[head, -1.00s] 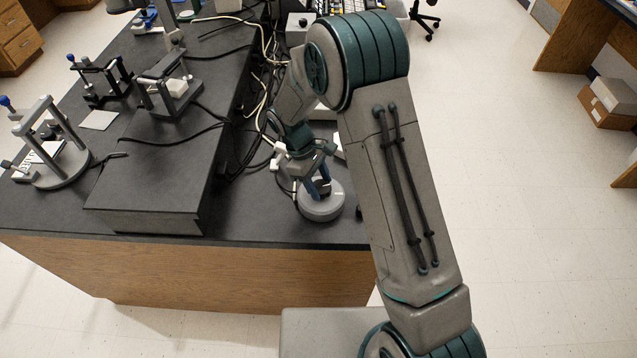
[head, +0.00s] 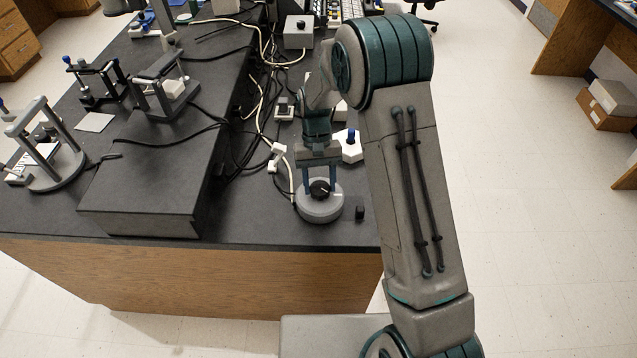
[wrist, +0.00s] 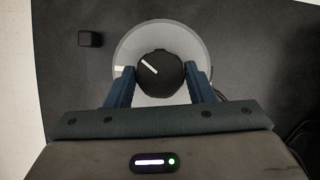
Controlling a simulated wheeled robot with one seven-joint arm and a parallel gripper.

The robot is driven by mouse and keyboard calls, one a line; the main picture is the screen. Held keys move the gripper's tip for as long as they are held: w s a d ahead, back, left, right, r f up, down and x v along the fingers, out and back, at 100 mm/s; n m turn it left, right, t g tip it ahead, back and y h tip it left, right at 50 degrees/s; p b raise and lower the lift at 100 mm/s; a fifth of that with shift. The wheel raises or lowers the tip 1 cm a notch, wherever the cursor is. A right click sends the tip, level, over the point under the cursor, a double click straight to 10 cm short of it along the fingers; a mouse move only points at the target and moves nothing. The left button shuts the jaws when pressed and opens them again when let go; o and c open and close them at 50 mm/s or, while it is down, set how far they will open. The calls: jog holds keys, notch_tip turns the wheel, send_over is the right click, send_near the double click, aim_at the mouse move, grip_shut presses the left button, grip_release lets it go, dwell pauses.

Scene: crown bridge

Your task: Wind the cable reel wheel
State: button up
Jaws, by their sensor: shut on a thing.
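The cable reel wheel shows as a round grey disc (head: 318,211) lying on the black bench top, with a black knob (head: 320,187) in its middle. In the wrist view the knob (wrist: 160,72) has a white line pointing up and left, and the grey disc (wrist: 193,50) has a white mark at its left. My gripper (head: 320,186) is above the disc with its two blue fingers on either side of the knob. In the wrist view my gripper (wrist: 160,75) is shut on the knob, one finger left and one right.
A small black block (head: 360,213) stands right of the disc, near the bench's front edge. A long black raised box (head: 150,200) lies to the left. Loose cables (head: 268,140) run behind. A white piece with a blue knob (head: 349,147) stands behind at the right.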

jog(key=m+y, duration=0.1)
jog(key=m, duration=0.3)
jog(key=shift+d+m+y+b, duration=0.1)
jog(key=shift+m+y+b, duration=0.2)
jog(key=shift+y, duration=0.1)
jog(key=shift+d+m+t+y, duration=0.1)
jog(key=shift+m+t+y, duration=0.4)
jog(key=shift+m, duration=1.2)
jog(key=o, duration=1)
jog(key=shift+c, duration=0.2)
jog(key=v, duration=1.4)
jog(key=shift+d+b, duration=0.2)
jog(key=shift+b, duration=0.25)
jog(key=shift+f, duration=0.1)
